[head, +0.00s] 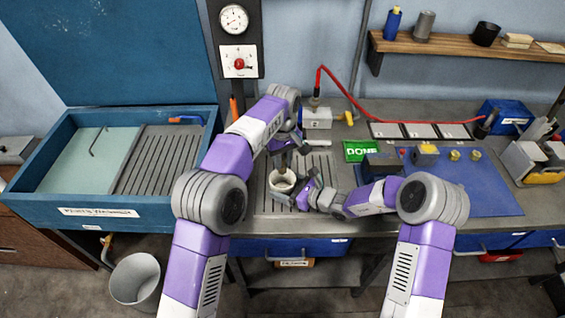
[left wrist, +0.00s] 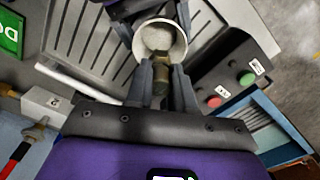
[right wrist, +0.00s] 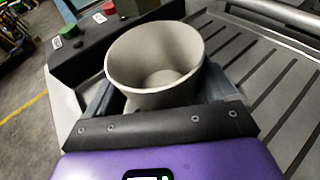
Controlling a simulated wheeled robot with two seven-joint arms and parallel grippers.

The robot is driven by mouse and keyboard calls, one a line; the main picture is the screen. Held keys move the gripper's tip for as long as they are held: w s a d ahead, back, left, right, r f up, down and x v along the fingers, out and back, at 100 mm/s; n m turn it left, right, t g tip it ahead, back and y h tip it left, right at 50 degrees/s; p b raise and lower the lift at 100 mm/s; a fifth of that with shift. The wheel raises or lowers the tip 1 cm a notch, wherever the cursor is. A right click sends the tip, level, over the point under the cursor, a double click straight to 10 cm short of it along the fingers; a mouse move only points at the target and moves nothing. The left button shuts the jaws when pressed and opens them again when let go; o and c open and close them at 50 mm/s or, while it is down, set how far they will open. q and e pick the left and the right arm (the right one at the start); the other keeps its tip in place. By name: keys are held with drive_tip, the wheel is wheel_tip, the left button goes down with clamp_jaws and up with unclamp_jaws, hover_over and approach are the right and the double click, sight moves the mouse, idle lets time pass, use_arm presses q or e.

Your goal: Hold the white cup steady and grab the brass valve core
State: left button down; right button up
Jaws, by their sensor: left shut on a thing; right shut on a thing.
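The white cup (head: 283,182) is on the slotted grey drain surface in the middle of the bench. My right gripper (head: 304,192) is shut on the cup from the right; the right wrist view shows the cup (right wrist: 155,62) between its fingers, with a bare interior. My left gripper (head: 284,158) is above the cup, pointing down. In the left wrist view it is shut on the brass valve core (left wrist: 163,76), which overlaps the rim and mouth of the cup (left wrist: 158,38). Whether the core touches the cup is unclear.
A control box with red and green buttons (left wrist: 231,88) is close to the cup. A green DONE sign (head: 361,151) and a blue mat (head: 480,185) with brass-coloured parts are to the right. A blue wash basin (head: 130,205) is at the left.

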drive_tip(key=o, duration=0.6)
drive_tip(key=shift+d, duration=0.1)
drive_tip(key=v, duration=1.1)
drive_tip(key=shift+s+d+r, duration=0.2)
drive_tip(key=shift+s+d, duration=0.1)
drive_tip(key=shift+f, duration=0.1)
